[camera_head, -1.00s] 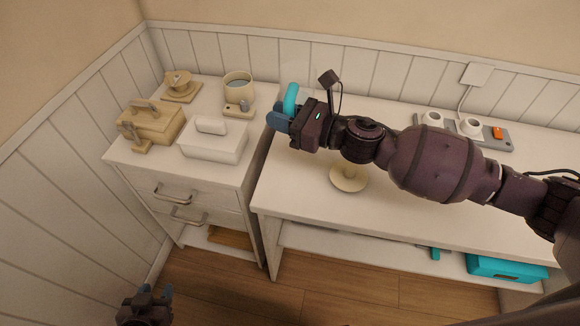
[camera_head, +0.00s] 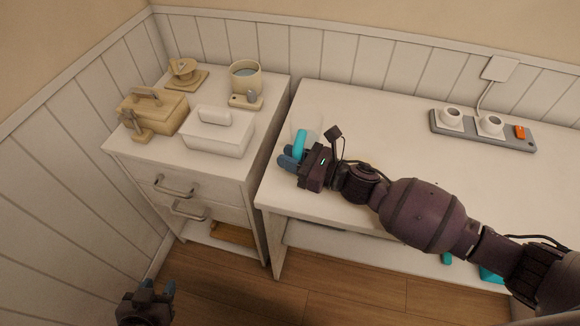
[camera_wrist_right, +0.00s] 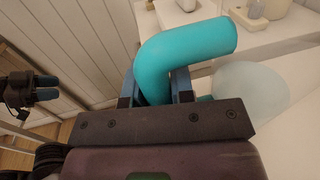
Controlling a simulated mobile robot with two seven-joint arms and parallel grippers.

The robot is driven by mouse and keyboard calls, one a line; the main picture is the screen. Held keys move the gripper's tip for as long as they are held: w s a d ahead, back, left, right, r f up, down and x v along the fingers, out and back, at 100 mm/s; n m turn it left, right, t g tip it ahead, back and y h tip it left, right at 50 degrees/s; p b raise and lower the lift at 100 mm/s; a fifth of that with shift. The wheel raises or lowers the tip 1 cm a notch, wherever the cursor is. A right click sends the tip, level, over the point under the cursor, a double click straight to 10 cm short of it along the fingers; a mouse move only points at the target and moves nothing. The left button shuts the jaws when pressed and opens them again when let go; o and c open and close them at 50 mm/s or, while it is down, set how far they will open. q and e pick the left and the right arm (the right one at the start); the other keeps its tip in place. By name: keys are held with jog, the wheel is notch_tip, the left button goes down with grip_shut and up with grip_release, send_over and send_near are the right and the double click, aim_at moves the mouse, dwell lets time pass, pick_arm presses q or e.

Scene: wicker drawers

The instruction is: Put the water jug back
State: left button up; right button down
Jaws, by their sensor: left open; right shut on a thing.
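The water jug has a bright teal handle (camera_head: 300,143) and a pale translucent body, faint in the head view. In the right wrist view the handle (camera_wrist_right: 185,50) rises between the fingers, with the translucent body (camera_wrist_right: 250,92) to its right. My right gripper (camera_head: 290,158) is shut on the jug's handle, at the left end of the white desk (camera_head: 390,110). I cannot tell whether the jug touches the desk. My left gripper (camera_head: 150,290) is open and empty, low in front of the drawer cabinet (camera_head: 155,165). It also shows in the right wrist view (camera_wrist_right: 45,88).
A grey power strip (camera_head: 480,130) lies on the desk. The desk's middle back is clear.

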notch_tip(320, 180, down, 4)
jog(key=shift+r+b, duration=0.2)
jog(key=shift+b, duration=0.25)
jog(key=shift+f, duration=0.25)
jog(key=shift+r, duration=0.1)
jog(key=shift+f, duration=0.25)
jog(key=c, duration=1)
grip_release()
jog(key=shift+r, duration=0.2)
